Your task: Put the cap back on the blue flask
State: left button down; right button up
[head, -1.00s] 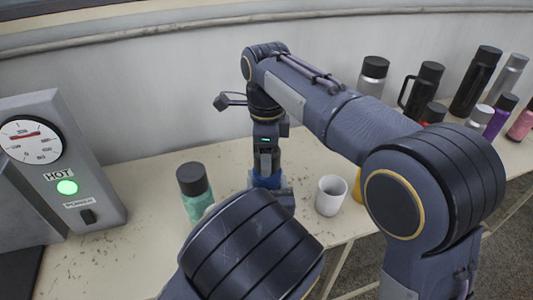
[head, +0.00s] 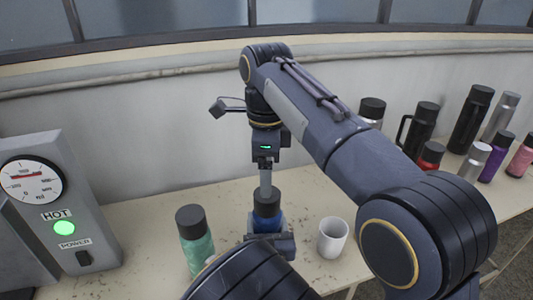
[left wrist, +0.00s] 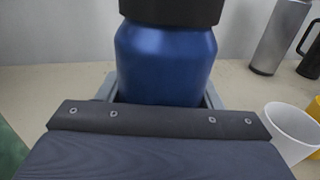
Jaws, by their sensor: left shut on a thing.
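The blue flask (head: 268,222) stands upright on the table, with a black cap (head: 267,203) on its top. In the left wrist view, the blue body (left wrist: 165,62) fills the middle and the cap (left wrist: 172,10) sits over its neck, with no gap showing. My left gripper (head: 270,238) is shut around the flask's body, low down; its arm partly hides it. My right gripper (head: 265,187) points down from above, its tip at or just above the cap. Its fingers show edge-on, so I cannot tell their opening.
A green flask (head: 195,245) with a black lid stands to the left, and a white mug (head: 332,238) to the right. A grey heater box (head: 60,205) with a gauge is at far left. Several bottles (head: 475,115) stand at the right. The wall is close behind.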

jog(key=shift+r, duration=2.15)
pick_arm(q)
jog(key=shift+c, duration=1.6)
grip_release()
jog(key=shift+s, duration=0.1)
pick_arm(e)
jog(key=shift+f+b, duration=0.65)
jog(key=shift+b, duration=0.05)
pick_arm(q)
jog(key=s, duration=0.7)
jog(key=shift+s+d, duration=0.3)
pick_arm(e)
jog(key=shift+f, duration=0.1)
